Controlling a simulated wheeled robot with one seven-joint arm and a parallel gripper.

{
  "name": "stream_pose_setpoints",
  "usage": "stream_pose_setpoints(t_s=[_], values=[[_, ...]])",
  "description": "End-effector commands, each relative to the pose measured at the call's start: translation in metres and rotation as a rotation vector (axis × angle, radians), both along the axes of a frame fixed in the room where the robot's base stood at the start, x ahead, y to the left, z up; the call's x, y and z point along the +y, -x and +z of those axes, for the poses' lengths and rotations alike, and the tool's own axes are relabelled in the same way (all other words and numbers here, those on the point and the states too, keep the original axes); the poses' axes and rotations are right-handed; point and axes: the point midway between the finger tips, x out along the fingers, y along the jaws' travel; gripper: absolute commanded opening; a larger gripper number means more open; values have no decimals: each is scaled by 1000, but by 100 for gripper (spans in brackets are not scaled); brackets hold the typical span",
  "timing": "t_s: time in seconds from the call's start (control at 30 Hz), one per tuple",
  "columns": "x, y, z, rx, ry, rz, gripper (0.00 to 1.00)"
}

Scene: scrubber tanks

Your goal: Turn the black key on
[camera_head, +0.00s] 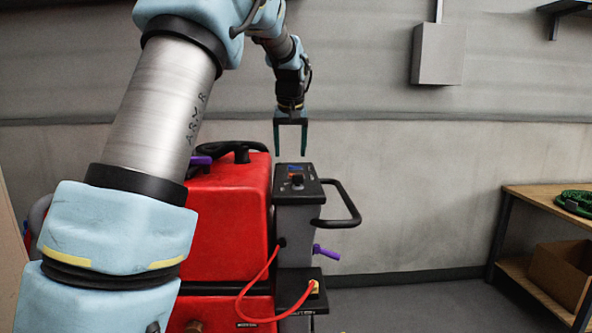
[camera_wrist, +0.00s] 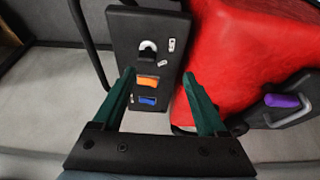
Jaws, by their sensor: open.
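The black key (camera_wrist: 146,56) sits beside a white round mark on the dark control panel (camera_wrist: 120,30) in the wrist view. In the head view it is a small dark knob (camera_head: 297,181) on top of the grey control column (camera_head: 296,220) of the red machine. My gripper (camera_head: 291,153) is open and empty, pointing down above the panel. In the wrist view my green fingertips (camera_wrist: 158,75) straddle the panel, closer to the orange switch than to the key. The fingers appear apart from the panel.
An orange switch (camera_wrist: 147,82) and a blue switch (camera_wrist: 147,100) lie near the key. The red machine body (camera_head: 230,220) stands left of the column, and a black handle loop (camera_head: 345,205) juts out right. A red cable (camera_head: 243,305) hangs below. A wooden shelf (camera_head: 548,200) stands far right.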

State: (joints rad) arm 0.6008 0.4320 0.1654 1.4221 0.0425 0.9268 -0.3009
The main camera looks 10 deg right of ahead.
Motion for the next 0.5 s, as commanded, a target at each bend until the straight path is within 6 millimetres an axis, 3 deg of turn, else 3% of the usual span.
stream_pose_setpoints(t_s=[0.2,0.5], values=[[-17,-8,5,-10,-1,-3,75],[-20,-26,-42,-7,-1,-3,75]])
